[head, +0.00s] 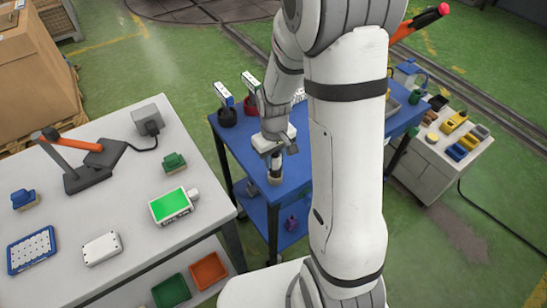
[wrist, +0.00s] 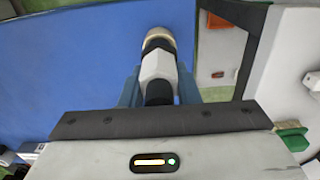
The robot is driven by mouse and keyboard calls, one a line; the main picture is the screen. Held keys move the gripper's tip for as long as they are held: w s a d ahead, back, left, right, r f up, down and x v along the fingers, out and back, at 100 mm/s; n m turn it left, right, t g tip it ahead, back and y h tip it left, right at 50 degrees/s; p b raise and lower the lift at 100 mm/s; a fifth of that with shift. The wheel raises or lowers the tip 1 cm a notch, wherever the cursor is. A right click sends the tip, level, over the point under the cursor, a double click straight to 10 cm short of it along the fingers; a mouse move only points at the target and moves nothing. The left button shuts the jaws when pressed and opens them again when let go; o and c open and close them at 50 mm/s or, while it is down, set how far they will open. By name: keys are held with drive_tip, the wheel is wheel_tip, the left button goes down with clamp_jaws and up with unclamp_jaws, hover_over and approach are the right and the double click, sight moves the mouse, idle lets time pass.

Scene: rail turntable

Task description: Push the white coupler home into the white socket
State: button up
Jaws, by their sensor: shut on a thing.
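My gripper (head: 273,158) is over the front part of the blue table, left of my arm's large white link. In the wrist view my gripper (wrist: 159,92) is shut on the white coupler (wrist: 157,66), a white faceted body with black sections at both ends. A tan round end (wrist: 160,33) shows at its far tip. In the head view the coupler's lower, pale end (head: 274,178) hangs below the fingers, close to the table's front edge. I cannot tell whether the coupler's tip touches anything.
A white bench (head: 130,222) at left carries a green-screen box (head: 170,205). A grey cabinet (head: 428,160) with coloured blocks stands at right. Green floor lies between.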

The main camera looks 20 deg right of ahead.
drive_tip(key=shift+r+p, duration=1.7)
drive_tip(key=shift+r, duration=1.05)
drive_tip(key=shift+r+p, duration=1.7)
drive_tip(key=shift+r, duration=0.85)
drive_tip(key=shift+f, duration=0.15)
